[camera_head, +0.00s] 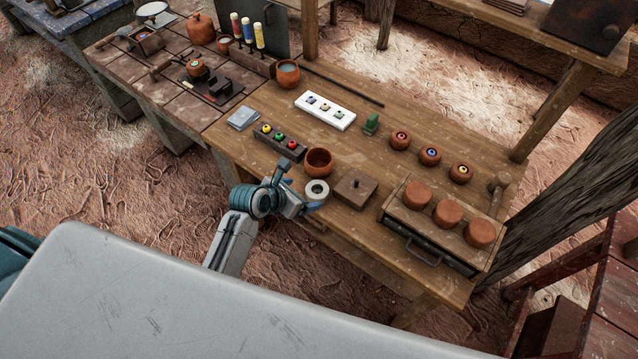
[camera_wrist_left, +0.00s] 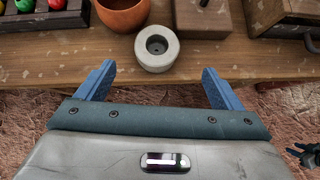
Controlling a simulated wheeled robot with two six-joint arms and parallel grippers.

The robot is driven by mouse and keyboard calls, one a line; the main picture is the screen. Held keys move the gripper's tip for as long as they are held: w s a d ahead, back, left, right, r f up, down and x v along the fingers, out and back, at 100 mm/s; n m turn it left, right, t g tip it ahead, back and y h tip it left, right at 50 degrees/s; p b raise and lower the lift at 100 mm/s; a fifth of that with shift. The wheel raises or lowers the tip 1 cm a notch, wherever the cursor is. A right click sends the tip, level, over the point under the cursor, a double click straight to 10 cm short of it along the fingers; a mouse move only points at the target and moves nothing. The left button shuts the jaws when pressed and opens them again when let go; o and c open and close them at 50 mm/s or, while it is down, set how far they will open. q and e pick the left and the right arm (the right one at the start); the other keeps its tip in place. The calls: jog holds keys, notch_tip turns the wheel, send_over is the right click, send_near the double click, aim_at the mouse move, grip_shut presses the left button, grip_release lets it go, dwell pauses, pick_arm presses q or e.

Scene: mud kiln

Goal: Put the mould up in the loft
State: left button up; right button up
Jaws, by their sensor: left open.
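A pale round piece with a hole in its middle (camera_head: 317,192), which looks like the mould, stands near the table's front edge. It also shows in the left wrist view (camera_wrist_left: 157,48), ahead of the fingers and roughly midway between them. My left gripper (camera_head: 298,188) is open and empty at the front edge, its blue fingers spread wide (camera_wrist_left: 158,78), apart from the piece. An upper wooden shelf (camera_head: 530,32), perhaps the loft, stands at the back right. A dark shape (camera_wrist_left: 308,153) at the wrist view's right edge may be my right gripper; its jaws cannot be made out.
A clay bowl (camera_head: 318,162) stands just behind the pale piece. A square wooden block with a knob (camera_head: 355,188) is to its right. A drawer box (camera_head: 430,238) carries clay discs. Posts (camera_head: 552,108) hold the upper shelf.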

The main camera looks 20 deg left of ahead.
aim_at(317, 189)
pick_arm(q)
jog(key=p+x, duration=0.1)
jog(key=x, duration=0.4)
jog(key=shift+a, duration=0.1)
jog(key=shift+p+x, duration=0.55)
jog(key=shift+x, duration=0.3)
jog(key=shift+p+x, duration=0.4)
jog(key=shift+x, duration=1.5)
jog(key=shift+w+a, duration=0.1)
jog(key=shift+a, duration=0.05)
jog(key=shift+r, duration=0.1)
jog(key=c, duration=1.3)
jog(key=shift+r, duration=0.15)
